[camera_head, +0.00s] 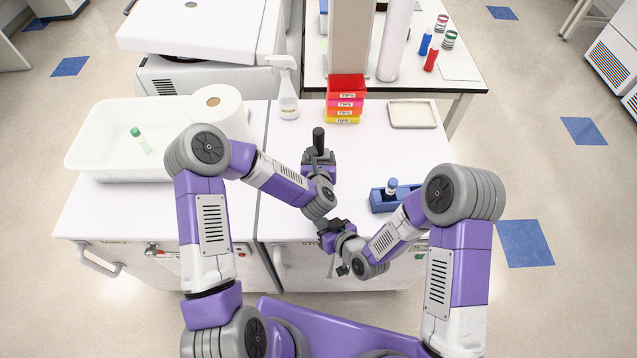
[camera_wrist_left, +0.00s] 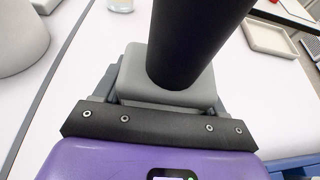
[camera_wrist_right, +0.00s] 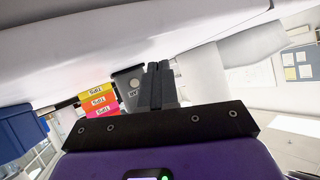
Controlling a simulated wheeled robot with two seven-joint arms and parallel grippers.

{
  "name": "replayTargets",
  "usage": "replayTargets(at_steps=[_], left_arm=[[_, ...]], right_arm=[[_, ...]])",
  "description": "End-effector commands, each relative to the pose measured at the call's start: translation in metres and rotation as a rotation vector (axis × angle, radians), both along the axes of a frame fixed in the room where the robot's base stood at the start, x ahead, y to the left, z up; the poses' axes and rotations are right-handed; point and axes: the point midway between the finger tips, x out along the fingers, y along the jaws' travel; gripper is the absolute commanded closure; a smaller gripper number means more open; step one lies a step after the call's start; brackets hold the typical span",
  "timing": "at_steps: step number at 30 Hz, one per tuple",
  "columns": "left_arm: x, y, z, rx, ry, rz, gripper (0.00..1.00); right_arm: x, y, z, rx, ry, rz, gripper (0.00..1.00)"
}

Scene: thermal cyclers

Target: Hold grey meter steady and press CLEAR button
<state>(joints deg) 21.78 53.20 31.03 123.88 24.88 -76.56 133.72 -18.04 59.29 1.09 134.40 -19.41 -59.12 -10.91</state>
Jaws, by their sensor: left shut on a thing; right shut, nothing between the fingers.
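The grey meter (camera_wrist_left: 140,75) stands on the white bench with a black cylinder (camera_wrist_left: 195,35) rising from its top. The cylinder also shows in the head view (camera_head: 318,138). My left gripper (camera_head: 318,155) is shut on the meter's grey body, one finger on each side. My right gripper (camera_head: 329,226) is shut and empty, nearer the front edge. In the right wrist view, turned upside down, its closed fingertips (camera_wrist_right: 158,68) overlap a dark grey body with a pale round button (camera_wrist_right: 135,83) and small label. It appears to be the meter's front. Contact cannot be told.
Stacked tip boxes (camera_head: 345,98) stand behind the meter. A blue rack (camera_head: 377,200) with a capped vial is at right, near my right arm. A paper roll (camera_head: 218,108), white bin (camera_head: 85,150) and spray bottle (camera_head: 287,100) are left. A shallow tray (camera_head: 412,114) lies back right.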

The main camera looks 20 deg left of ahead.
Motion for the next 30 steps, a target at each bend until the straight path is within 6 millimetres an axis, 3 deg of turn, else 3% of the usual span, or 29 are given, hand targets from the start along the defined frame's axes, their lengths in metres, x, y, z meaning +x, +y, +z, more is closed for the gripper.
replayTargets(at_steps=[14, 30], left_arm=[[0.000, 0.000, 0.000, 0.000, -0.001, 0.000, 0.67], [0.000, 0.000, 0.000, 0.000, -0.001, 0.000, 0.67]], right_arm=[[0.010, 0.002, 0.000, 0.001, -0.002, -0.001, 1.00], [0.076, 0.020, 0.000, 0.001, 0.001, -0.002, 1.00]])
